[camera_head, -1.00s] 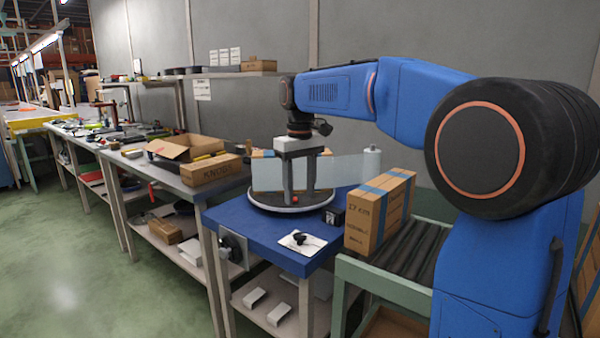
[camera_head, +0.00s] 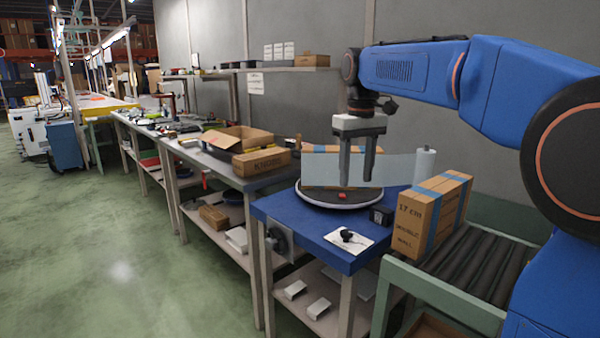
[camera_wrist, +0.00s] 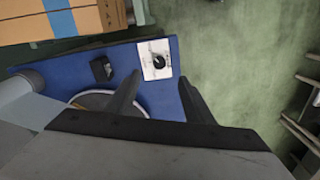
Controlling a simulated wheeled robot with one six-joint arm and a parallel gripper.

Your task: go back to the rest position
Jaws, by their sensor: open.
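My gripper (camera_head: 357,166) hangs from my blue arm with its fingers pointing down, above the blue table (camera_head: 297,235). Its two fingers are apart with nothing between them.
A taped cardboard box (camera_head: 432,215) stands on the roller conveyor (camera_head: 470,255) at the right. A white card with a black knob (camera_head: 348,238) and a small black block (camera_head: 381,215) lie on the table. An open carton (camera_head: 235,138) sits on the workbench. The green floor (camera_head: 110,250) at left is clear.

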